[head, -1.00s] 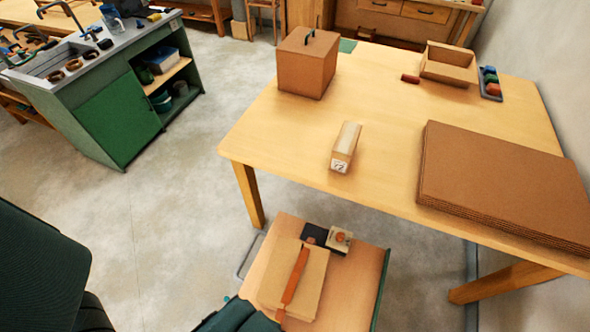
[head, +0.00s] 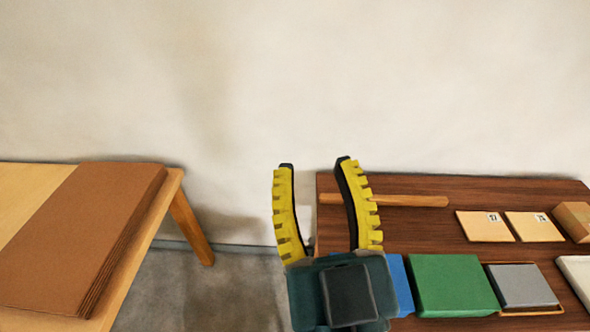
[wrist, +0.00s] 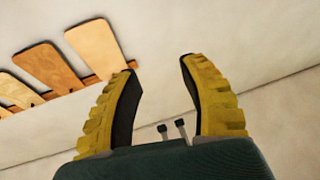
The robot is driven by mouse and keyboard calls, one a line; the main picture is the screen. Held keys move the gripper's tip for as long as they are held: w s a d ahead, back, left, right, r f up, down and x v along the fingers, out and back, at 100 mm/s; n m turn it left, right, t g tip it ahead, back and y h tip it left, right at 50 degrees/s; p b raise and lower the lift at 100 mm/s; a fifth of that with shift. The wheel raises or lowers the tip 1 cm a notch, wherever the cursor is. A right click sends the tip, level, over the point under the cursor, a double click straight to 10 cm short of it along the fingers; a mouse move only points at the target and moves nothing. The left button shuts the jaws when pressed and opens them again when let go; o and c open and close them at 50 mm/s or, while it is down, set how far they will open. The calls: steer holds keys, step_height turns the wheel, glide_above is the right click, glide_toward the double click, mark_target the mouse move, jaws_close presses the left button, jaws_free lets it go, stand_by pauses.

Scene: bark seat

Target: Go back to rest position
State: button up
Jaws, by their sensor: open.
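My gripper (head: 315,165) is open and empty in the head view. Its two yellow ribbed fingers with black inner pads point up in front of the pale wall, overlapping the left end of a dark wood table in the picture. In the wrist view my gripper (wrist: 158,65) also shows open, with nothing between the fingers. The wrist view looks at a pale wall with several wooden paddle-shaped pieces (wrist: 93,47) at the upper left, apart from the fingers.
The dark wood table (head: 420,235) holds a wooden rod (head: 415,201), two labelled tan packets (head: 484,227), a green box (head: 450,285), a grey block in a tray (head: 522,285) and a blue item (head: 399,283). Left, stacked cardboard (head: 75,240) lies on a light table (head: 25,190). Floor shows between the tables.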

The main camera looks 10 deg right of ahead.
steer(key=shift+s+d+r+m, duration=0.4)
steer(key=shift+r, duration=0.25)
step_height(320, 180, up, 22)
steer(key=p, duration=2.2)
